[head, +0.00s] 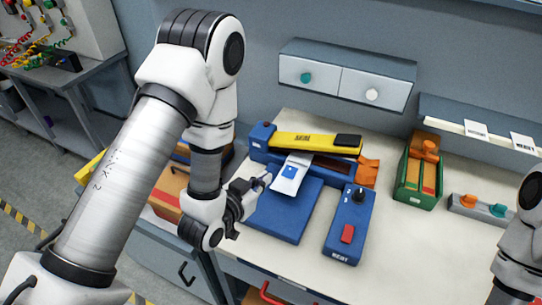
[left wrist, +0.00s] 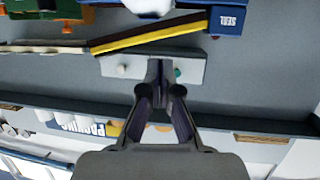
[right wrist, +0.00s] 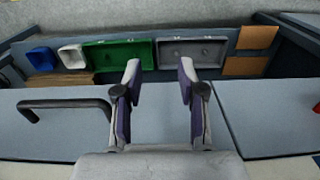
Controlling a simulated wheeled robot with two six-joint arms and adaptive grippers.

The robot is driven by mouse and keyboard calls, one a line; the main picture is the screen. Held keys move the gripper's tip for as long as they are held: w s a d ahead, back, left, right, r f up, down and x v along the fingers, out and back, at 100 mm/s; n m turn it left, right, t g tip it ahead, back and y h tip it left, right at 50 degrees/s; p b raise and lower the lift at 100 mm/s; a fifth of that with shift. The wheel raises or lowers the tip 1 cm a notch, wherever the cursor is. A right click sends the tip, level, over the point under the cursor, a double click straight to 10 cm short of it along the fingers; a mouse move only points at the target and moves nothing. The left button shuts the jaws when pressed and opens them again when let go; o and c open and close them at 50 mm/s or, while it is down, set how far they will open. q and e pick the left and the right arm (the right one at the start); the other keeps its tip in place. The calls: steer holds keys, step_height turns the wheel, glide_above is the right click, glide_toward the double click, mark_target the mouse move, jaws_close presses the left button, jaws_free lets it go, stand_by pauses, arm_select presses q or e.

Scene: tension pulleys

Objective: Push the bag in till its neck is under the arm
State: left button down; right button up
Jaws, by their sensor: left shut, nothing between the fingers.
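The white bag (head: 291,174) with a blue label lies on the blue plate (head: 284,215) in front of the sealer. Its far end reaches close to the yellow arm (head: 315,143); I cannot tell whether the neck is under it. The arm slants above the sealer's blue base and also shows in the left wrist view (left wrist: 150,38), with a white piece of the bag (left wrist: 148,6) at the top edge. My left gripper (head: 264,181) is shut and empty, close to the bag's left side; contact is unclear. My right gripper (right wrist: 160,85) is open and empty, facing a cabinet front.
A blue control box (head: 348,225) with a black knob and red button stands right of the plate. A green bin (head: 418,175) with orange items is farther right. Two drawers (head: 345,75) hang on the back wall. The table's (head: 400,240) right front is clear.

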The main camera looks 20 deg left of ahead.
mark_target(289, 170)
arm_select(q)
steer(key=f, duration=0.3)
steer(key=shift+d+f+g, duration=0.2)
steer(key=shift+d+g, duration=0.1)
steer(key=shift+d+f+b, duration=0.1)
steer(key=shift+f+b, duration=0.2)
steer(key=shift+b, duration=0.15)
steer(key=b, duration=0.4)
steer(key=shift+d+r+b, duration=0.15)
steer(key=shift+d+b, duration=0.05)
steer(key=shift+b, duration=0.2)
steer(key=b+x, duration=0.3)
steer(key=shift+w+r+b, duration=0.25)
steer(key=shift+w+b, duration=0.05)
steer(key=shift+w, duration=0.1)
steer(key=w+p, duration=0.1)
steer(key=w+r, duration=0.1)
steer(key=w, duration=0.1)
steer(key=w+d+p, duration=0.1)
steer(key=w, duration=0.1)
steer(key=shift+d+r+p, duration=0.1)
steer(key=shift+r+p, duration=0.25)
steer(key=shift+p+x, duration=0.45)
steer(key=shift+x, duration=0.65)
steer(key=shift+f+b, duration=0.4)
steer(key=shift+f, duration=0.25)
steer(key=shift+s, duration=0.1)
arm_select(e)
step_height(289, 170, down, 7)
steer(key=shift+s, duration=0.2)
